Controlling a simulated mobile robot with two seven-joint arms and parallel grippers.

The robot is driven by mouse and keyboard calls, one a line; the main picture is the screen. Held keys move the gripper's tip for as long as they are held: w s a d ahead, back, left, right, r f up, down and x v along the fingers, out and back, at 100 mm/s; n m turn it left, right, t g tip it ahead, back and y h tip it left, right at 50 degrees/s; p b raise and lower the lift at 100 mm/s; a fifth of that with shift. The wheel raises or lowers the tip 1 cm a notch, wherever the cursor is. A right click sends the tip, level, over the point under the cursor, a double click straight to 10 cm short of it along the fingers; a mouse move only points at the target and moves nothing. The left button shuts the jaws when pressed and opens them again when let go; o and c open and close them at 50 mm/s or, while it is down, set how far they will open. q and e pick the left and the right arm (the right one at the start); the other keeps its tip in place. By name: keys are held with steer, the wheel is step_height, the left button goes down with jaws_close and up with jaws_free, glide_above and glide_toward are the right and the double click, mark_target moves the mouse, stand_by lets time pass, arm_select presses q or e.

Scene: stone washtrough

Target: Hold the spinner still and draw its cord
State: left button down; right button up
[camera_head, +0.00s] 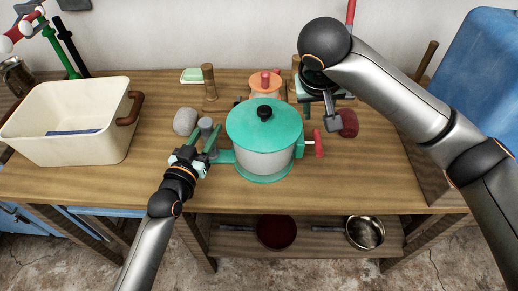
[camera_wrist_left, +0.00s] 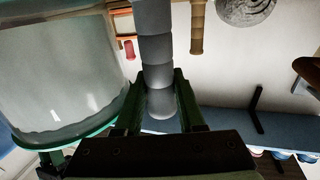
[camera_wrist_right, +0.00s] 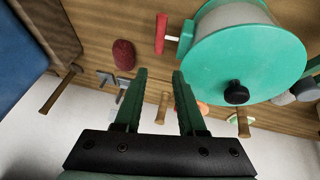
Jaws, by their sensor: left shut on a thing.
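The spinner (camera_head: 265,150) is a clear bowl with a teal lid, black knob and teal base, standing upright mid-table. Its red pull handle (camera_head: 319,143) sticks out on the right side, close to the bowl; it also shows in the right wrist view (camera_wrist_right: 161,32). No drawn length of cord is visible. My left gripper (camera_head: 204,142) is shut on a grey upright grip (camera_wrist_left: 156,45) at the spinner's left, where a teal arm joins the bowl. My right gripper (camera_head: 318,102) is open and empty above the table, behind and right of the spinner; its fingers (camera_wrist_right: 160,75) are apart.
A cream basin (camera_head: 70,145) stands at the left. A grey stone (camera_head: 185,121), wooden peg (camera_head: 209,82) and orange pot (camera_head: 265,85) are around the spinner. A dark red object (camera_head: 348,122) lies right of it. The front right tabletop is clear.

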mark_target(317, 135)
steer(key=shift+s+x, duration=0.2)
steer(key=shift+x, duration=2.9)
steer(key=shift+s+x, duration=0.2)
steer(key=shift+x, duration=2.85)
steer(key=shift+d+f, duration=0.1)
jaws_close()
